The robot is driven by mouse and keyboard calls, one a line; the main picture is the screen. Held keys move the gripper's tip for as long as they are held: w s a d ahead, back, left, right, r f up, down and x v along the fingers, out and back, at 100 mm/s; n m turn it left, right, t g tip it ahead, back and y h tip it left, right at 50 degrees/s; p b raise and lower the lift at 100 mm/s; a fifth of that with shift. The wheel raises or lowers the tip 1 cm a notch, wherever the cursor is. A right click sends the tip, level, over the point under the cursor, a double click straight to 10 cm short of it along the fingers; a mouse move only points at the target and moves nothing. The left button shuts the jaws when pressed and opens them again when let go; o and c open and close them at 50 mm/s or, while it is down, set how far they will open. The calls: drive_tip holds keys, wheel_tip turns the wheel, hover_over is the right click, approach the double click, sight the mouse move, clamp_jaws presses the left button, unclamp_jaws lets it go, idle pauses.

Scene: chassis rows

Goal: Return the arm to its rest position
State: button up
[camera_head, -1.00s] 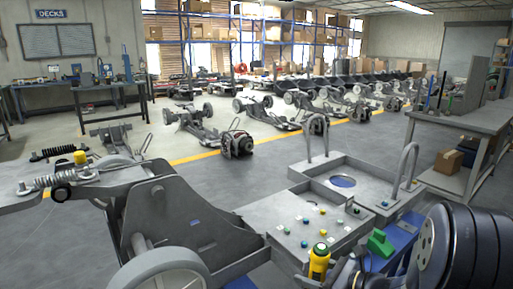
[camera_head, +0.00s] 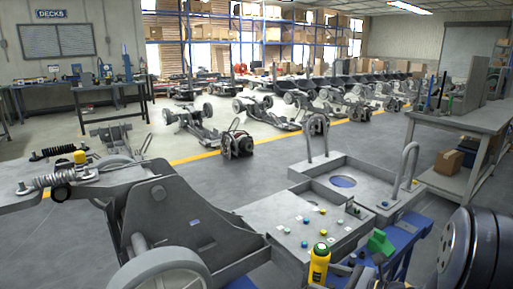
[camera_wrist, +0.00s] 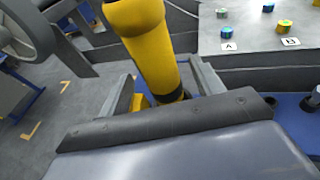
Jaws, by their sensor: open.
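My gripper (camera_wrist: 163,85) shows in the wrist view with its two grey fingers spread apart. A yellow cylindrical tool (camera_wrist: 150,45) with a dark band near its lower end appears between and beyond the fingers. I cannot tell whether either finger touches it. In the head view the yellow tool (camera_head: 319,264) stands upright in front of the grey panel. My dark, round arm links fill the lower right corner of the head view. The fingers cannot be clearly made out there.
A grey panel (camera_head: 270,222) with small coloured buttons lies behind the tool. A green block (camera_head: 380,243) sits on the blue surface to its right. A grey chassis (camera_head: 165,215) with a wheel stands at left. A workbench (camera_head: 465,120) is at right.

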sight(316, 245)
drive_tip(key=p+v, duration=0.1)
drive_tip(key=v, duration=0.6)
drive_tip(key=b+x, duration=0.2)
drive_tip(key=x, duration=0.9)
drive_tip(key=shift+s, duration=0.1)
drive_tip(key=r+p, duration=0.4)
drive_tip(key=r, duration=0.1)
drive_tip(key=r+p, duration=0.4)
drive_tip(key=r, duration=0.1)
drive_tip(key=shift+w+a+r+p, duration=0.1)
drive_tip(key=shift+w+r+p, duration=0.15)
drive_tip(key=shift+p, duration=0.1)
drive_tip(key=shift+s, duration=0.1)
